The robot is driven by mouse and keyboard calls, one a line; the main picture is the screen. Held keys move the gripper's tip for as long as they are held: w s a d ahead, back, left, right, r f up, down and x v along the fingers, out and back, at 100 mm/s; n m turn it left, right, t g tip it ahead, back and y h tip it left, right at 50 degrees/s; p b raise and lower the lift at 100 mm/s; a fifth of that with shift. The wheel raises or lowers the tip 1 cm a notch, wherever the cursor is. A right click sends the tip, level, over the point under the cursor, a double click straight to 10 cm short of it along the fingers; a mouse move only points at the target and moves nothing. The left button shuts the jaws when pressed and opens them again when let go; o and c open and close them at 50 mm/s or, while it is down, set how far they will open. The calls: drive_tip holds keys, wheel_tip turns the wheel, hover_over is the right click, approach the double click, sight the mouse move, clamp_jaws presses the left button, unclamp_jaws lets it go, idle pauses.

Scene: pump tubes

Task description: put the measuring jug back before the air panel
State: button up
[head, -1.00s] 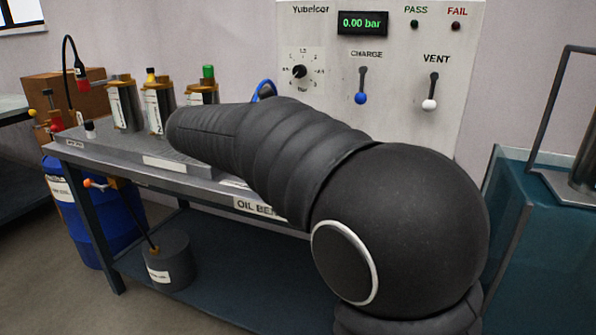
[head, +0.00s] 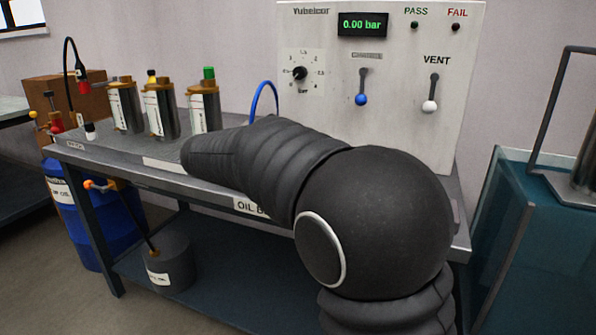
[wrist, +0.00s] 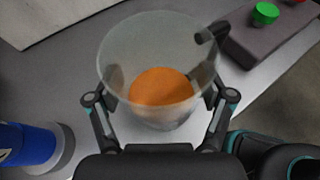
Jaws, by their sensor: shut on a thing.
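The measuring jug (wrist: 150,45) is a clear, wide-mouthed vessel with orange in its bottom and a dark handle at its upper right in the wrist view. My gripper (wrist: 158,108) is shut on it, a finger on each side. I cannot tell whether its base touches the grey bench top under it. In the head view my dark arm hides both the jug and the gripper. The air panel (head: 393,125) stands at the back of the bench (head: 180,179), with a gauge reading 0.00 bar, a dial and two levers.
Several metal canisters (head: 159,112) stand at the left of the bench, near a blue hose (head: 262,95). A blue cylinder (wrist: 25,145) lies at lower left in the wrist view. A grey block with a green knob (wrist: 265,13) is at upper right. A teal tank (head: 535,240) stands right of the bench.

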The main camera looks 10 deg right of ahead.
drive_tip(key=o, duration=1.2)
drive_tip(key=shift+c, duration=0.2)
drive_tip(key=shift+a+r, duration=0.15)
drive_tip(key=shift+r, duration=0.1)
drive_tip(key=v, duration=1.1)
drive_tip(key=shift+s+a+p, duration=0.2)
drive_tip(key=shift+a+p, duration=0.1)
drive_tip(key=shift+p, duration=0.15)
